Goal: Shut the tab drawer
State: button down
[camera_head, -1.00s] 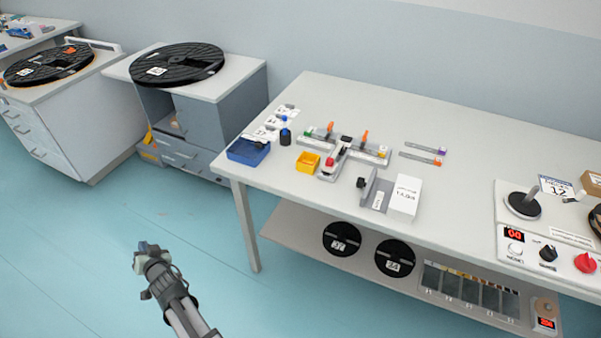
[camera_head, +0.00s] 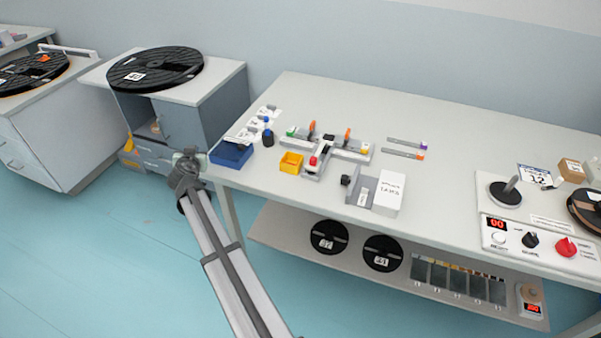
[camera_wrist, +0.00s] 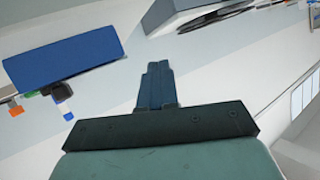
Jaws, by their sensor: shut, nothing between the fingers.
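My gripper (camera_head: 187,158) is held at the left end of the table, in front of the grey cabinet, close to the blue bin. In the wrist view its fingers (camera_wrist: 157,75) are together, with nothing between them. No drawer is clearly marked as the tab drawer. The grey cabinet (camera_head: 205,88) has drawers low down, partly hidden behind my gripper and arm. The white cabinet (camera_head: 45,135) at the far left has drawer fronts that look closed. A low tray with several compartments (camera_head: 455,280) sits on the table's lower shelf.
The blue bin (camera_head: 231,154) stands on the table's left corner and shows in the wrist view (camera_wrist: 65,55). A yellow bin (camera_head: 291,163) and a splicing fixture (camera_head: 330,150) stand farther right. Black reels (camera_head: 329,237) are on the lower shelf. Floor at left is clear.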

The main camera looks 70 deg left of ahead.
jog(key=w+r, duration=0.1)
jog(key=w, duration=0.1)
jog(key=w+t, duration=0.1)
jog(key=w, duration=0.2)
jog(key=w+r+m+t+h, duration=0.1)
jog(key=w, duration=0.2)
jog(key=shift+a+r, duration=0.15)
jog(key=shift+r, duration=0.15)
jog(key=w+d+r+m+t+h, duration=0.1)
jog(key=w+d+m+t+h, duration=0.2)
jog(key=w, duration=0.7)
jog(key=m+h, duration=0.2)
jog(key=h, duration=0.8)
send_near(355, 189)
jog(key=shift+g, duration=0.4)
jog(key=a+f, duration=0.1)
jog(key=a, duration=0.1)
jog(key=w+a+f, duration=0.1)
jog(key=a+f, duration=0.1)
jog(key=shift+w+a+f, duration=0.15)
jog(key=shift+a+f, duration=0.15)
jog(key=shift+a, duration=0.05)
jog(key=shift+w, duration=0.1)
jog(key=w+d, duration=0.5)
jog(key=shift+d, duration=0.1)
